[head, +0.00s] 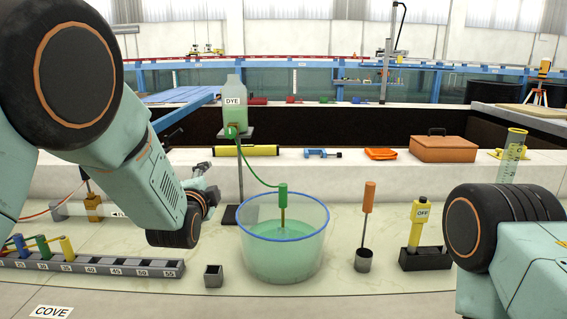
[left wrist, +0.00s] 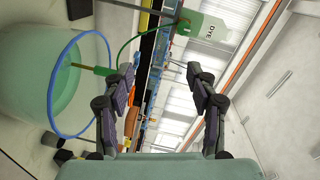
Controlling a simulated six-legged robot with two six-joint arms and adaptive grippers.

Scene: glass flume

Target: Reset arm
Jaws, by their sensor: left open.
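My left arm comes in from the left in the head view, and its gripper (head: 208,184) is above the bench, left of the blue-rimmed bucket (head: 285,262). The left gripper is partly hidden by its own wrist there. In the left wrist view the two dark fingers (left wrist: 162,85) stand wide apart with nothing between them. The bucket also shows in this view (left wrist: 40,100), sideways at the left, beside the fingers and not touching them. My right arm shows at the lower right of the head view; its gripper is outside the picture.
A dye bottle (head: 232,100) on a stand feeds a green tube to a green-handled probe (head: 282,200) in the bucket. An orange-handled tool (head: 368,205) stands in a cup. A yellow OFF device (head: 420,222) sits in a black holder. A numbered rack (head: 110,268) lies front left.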

